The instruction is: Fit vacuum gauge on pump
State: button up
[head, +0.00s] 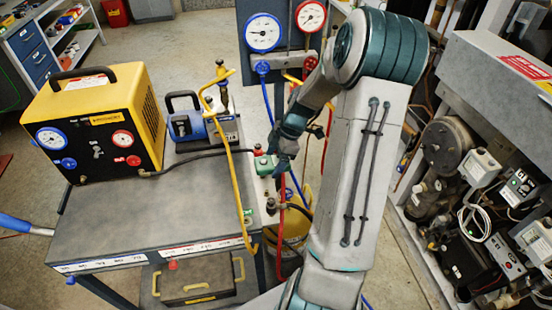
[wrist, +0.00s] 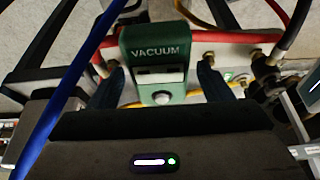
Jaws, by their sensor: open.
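The vacuum gauge is a green box marked VACUUM (wrist: 158,50), with a small pale window and a round button. In the head view it is a small green block (head: 263,166) at the cart's right edge, partly hidden. My gripper (wrist: 160,70) is open, with one dark finger on each side of the gauge. I cannot tell whether the fingers touch it. In the head view my gripper (head: 283,150) is at the gauge, its tips hard to make out. The likely pump is a blue unit with a black handle (head: 188,124), standing on the cart left of my gripper.
A yellow and black machine (head: 100,125) with two dials stands on the grey cart (head: 150,220). Yellow, red, blue and black hoses run close around my gripper. A gauge panel (head: 285,40) stands behind, and the compressor rack (head: 470,160) is at right. The cart's front top is clear.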

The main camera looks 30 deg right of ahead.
aim_at(270, 161)
jog(key=c, duration=0.9)
jog(key=shift+o, duration=0.2)
jog(key=shift+r, duration=0.2)
jog(key=shift+r+p, duration=1)
jog(key=shift+r, duration=0.45)
